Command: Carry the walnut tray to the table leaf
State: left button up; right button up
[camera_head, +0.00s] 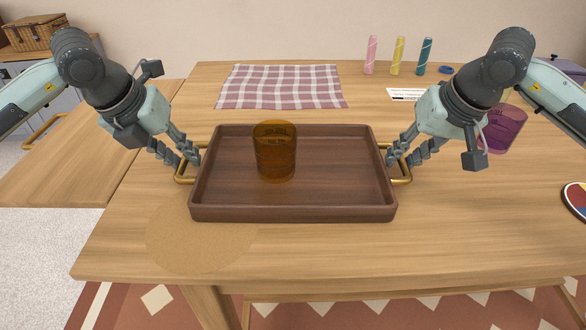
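The walnut tray (330,190) is a dark brown rectangle with a raised rim and a brass handle at each end. It is level at the middle of the wooden table; I cannot tell whether its base touches the top. An amber glass (275,152) stands upright in it, left of centre. My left gripper (188,161) has its fingers closed around the tray's left handle (184,180). My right gripper (400,161) has its fingers closed around the right handle (404,181). The table leaf (80,160) is the bare wooden panel along the table's left side.
A checked cloth (280,86) lies behind the tray. A purple cup (504,128) stands beyond my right gripper. Three coloured candles (398,56) stand at the back right. The leaf's top is clear.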

pick_arm(q)
grip_shut()
pick_arm(e)
grip_shut()
pick_arm(q)
jog(key=shift+r, duration=0.15)
pick_arm(e)
jog(key=shift+r, duration=0.15)
